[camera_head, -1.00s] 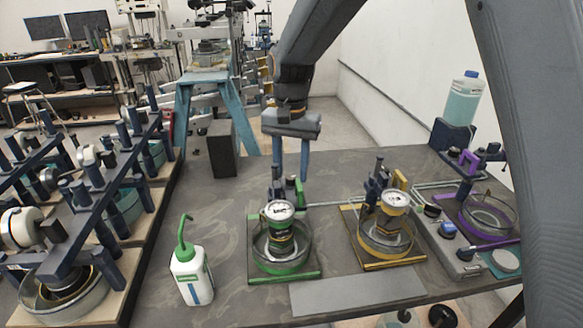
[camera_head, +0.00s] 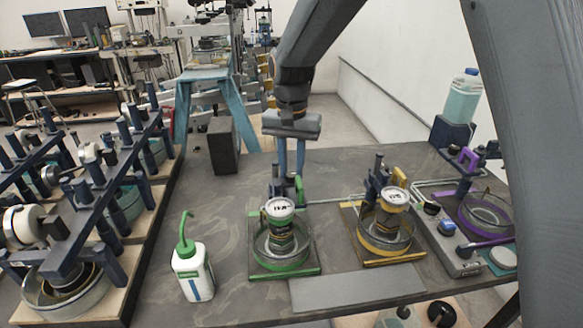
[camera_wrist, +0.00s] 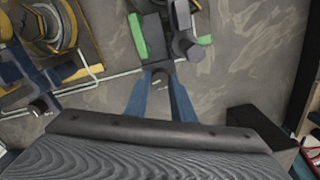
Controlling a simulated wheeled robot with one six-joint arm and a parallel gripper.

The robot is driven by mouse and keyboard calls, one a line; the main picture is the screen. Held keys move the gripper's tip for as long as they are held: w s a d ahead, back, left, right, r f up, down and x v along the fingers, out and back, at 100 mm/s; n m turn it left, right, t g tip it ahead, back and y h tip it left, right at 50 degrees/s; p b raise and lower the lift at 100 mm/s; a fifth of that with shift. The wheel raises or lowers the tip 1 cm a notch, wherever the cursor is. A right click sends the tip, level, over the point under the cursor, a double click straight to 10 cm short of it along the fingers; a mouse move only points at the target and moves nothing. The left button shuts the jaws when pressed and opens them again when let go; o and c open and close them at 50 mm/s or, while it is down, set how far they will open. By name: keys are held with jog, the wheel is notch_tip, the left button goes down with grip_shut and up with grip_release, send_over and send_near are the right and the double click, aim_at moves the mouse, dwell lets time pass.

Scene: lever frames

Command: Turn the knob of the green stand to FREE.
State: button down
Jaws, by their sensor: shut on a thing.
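The green stand (camera_head: 284,271) is on the table in the head view, with a round white-faced dial above a glass ring. Its dark post and green bracket rise at the back. My gripper (camera_head: 291,176) comes down from above behind this post. In the wrist view, the blue fingers of my gripper (camera_wrist: 160,84) close in on a small grey knob (camera_wrist: 159,74) at the back of the green stand (camera_wrist: 138,36). The gripper is shut on the knob. The fingertips partly hide it, and no FREE mark is readable.
A yellow stand (camera_head: 393,262) is close on the right, with a purple stand (camera_head: 489,240) beyond it. A white bottle with a green spout (camera_head: 193,272) is at the front left. A dark block (camera_head: 223,146) stands at the back left. Table behind the gripper is clear.

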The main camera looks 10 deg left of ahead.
jog(key=n, duration=0.3)
jog(key=shift+n+p, duration=0.35)
jog(key=shift+n, duration=0.05)
jog(key=n, duration=0.3)
jog(key=shift+a+n, duration=0.1)
jog(key=shift+n, duration=0.2)
jog(key=n, duration=0.6)
jog(key=shift+a+r+n+p, duration=0.1)
jog(key=shift+n+p, duration=0.2)
jog(key=shift+n, duration=0.1)
jog(key=c, duration=1.5)
grip_release()
jog(key=shift+s, duration=0.15)
jog(key=shift+f, duration=0.2)
